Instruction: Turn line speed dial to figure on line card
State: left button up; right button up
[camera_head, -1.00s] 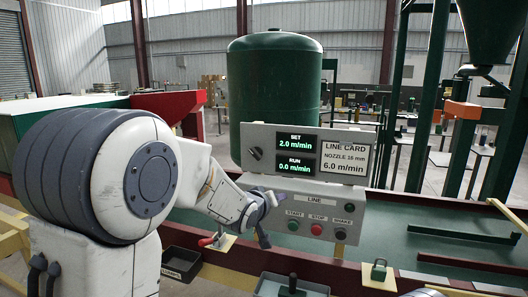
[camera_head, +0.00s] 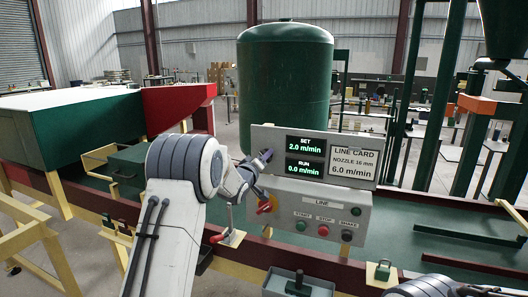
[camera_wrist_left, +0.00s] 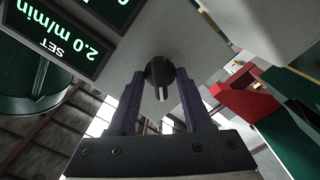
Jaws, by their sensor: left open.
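The line speed dial (camera_wrist_left: 160,70) is a dark round knob with a pale mark, on the grey control panel (camera_head: 268,136). In the head view it is hidden behind my left gripper (camera_head: 264,160). In the wrist view the left gripper (camera_wrist_left: 158,88) is open, with one finger on each side of the dial; I cannot tell whether they touch it. The SET display (camera_head: 305,145) reads 2.0 m/min and the RUN display (camera_head: 304,168) reads 0.0 m/min. The line card (camera_head: 356,160) reads nozzle 16 mm, 6.0 m/min. My right gripper (camera_head: 480,291) is only partly visible at the bottom right edge.
Below the panel is a box with START (camera_head: 301,226), STOP (camera_head: 323,230) and a dark button (camera_head: 347,236). A green tank (camera_head: 285,85) stands behind. A dark tray (camera_head: 298,284) is in front.

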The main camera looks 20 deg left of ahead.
pick_arm(q)
jog(key=shift+w, duration=0.45)
jog(key=shift+c, duration=0.3)
